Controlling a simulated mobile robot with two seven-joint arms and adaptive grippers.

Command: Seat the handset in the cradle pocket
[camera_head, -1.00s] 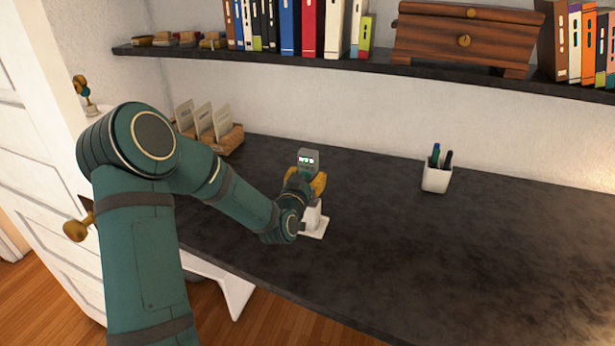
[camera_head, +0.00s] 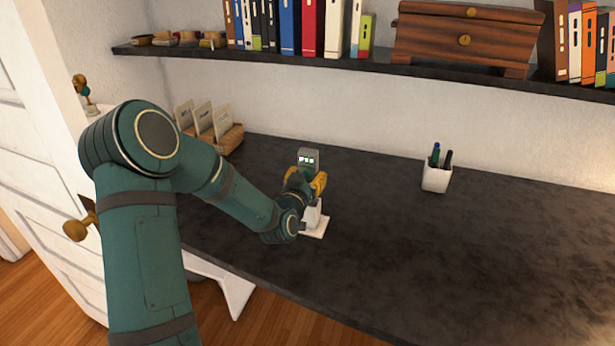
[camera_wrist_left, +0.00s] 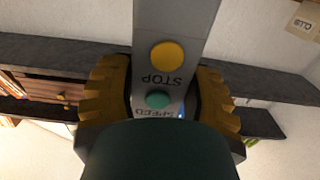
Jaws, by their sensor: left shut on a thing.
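The handset is grey with a small lit display, and its top (camera_head: 308,158) stands above my left gripper (camera_head: 305,182) in the head view. In the left wrist view the handset (camera_wrist_left: 172,28) shows a yellow STOP button and a green button, and it lies between the two yellow finger pads of my left gripper (camera_wrist_left: 160,98). The gripper is shut on it. The white cradle (camera_head: 314,226) stands on the dark desk just below the gripper. Its pocket and the handset's lower end are hidden by my gripper and wrist, so I cannot tell whether they touch. My right gripper is not in view.
The dark desk (camera_head: 430,250) is clear to the right of the cradle. A white pen cup (camera_head: 437,178) stands farther right, and a wooden card holder (camera_head: 229,141) at the back left. A shelf (camera_head: 350,63) with books and a wooden box runs above.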

